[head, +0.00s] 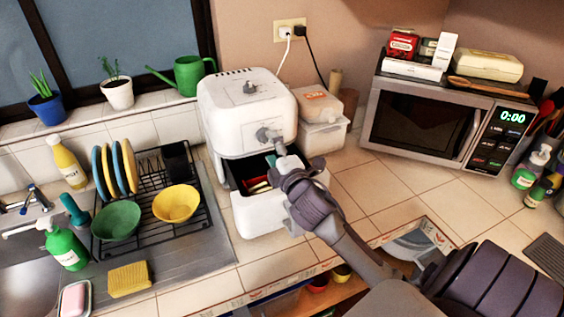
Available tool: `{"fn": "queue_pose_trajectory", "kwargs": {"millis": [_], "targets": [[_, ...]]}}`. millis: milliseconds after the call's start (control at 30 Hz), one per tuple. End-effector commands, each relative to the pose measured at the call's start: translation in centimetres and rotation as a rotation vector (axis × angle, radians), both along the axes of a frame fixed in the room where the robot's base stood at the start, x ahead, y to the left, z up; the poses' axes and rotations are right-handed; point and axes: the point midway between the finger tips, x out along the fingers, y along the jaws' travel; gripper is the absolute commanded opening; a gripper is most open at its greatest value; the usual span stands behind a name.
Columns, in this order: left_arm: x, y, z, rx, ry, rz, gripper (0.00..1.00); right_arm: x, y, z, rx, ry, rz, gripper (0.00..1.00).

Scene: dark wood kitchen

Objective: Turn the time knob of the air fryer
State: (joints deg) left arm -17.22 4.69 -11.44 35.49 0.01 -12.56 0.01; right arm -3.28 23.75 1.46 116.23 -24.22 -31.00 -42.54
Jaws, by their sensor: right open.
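The white air fryer (222,112) stands on the tiled counter, near the window ledge. One grey knob (249,87) is on its sloped top, and another grey knob (266,134) is on its front. I cannot read markings to tell which one sets time. Its drawer (262,215) is pulled out, with red and green items inside. My right gripper (284,166) is open, over the drawer and just below the front knob. It hides part of the drawer, and I cannot tell whether it touches anything. My left gripper is not in view.
A dish rack (154,228) with bowls and plates stands left of the fryer. A lidded container (322,133) is close on its right, and a microwave (425,123) stands farther right. Two cords run up to a wall outlet (290,30). Counter tiles before the microwave are clear.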

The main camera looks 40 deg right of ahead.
Motion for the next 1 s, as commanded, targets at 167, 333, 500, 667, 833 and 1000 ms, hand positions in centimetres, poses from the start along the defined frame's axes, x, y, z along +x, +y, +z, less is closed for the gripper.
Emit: {"fn": "queue_pose_trajectory", "kwargs": {"millis": [167, 333, 500, 667, 833, 1000], "targets": [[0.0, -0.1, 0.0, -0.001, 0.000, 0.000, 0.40, -4.0, 1.0, -0.2, 0.002, 0.004, 0.001, 0.69], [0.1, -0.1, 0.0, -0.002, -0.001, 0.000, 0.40, -6.7, 1.7, -0.1, 0.001, 0.002, 0.002, 0.69], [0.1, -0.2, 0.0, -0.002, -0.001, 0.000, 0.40, -8.0, 2.0, 0.0, 0.001, 0.000, 0.001, 0.69], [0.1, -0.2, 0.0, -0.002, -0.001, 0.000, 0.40, -8.2, 2.0, 0.0, 0.000, -0.001, 0.001, 0.69], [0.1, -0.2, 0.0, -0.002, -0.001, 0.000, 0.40, -8.1, 2.0, 0.0, 0.000, 0.000, 0.001, 0.69], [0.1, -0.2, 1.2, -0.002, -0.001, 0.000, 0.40, -8.2, 2.3, 0.2, 0.013, 0.016, 0.006, 0.69]]}}
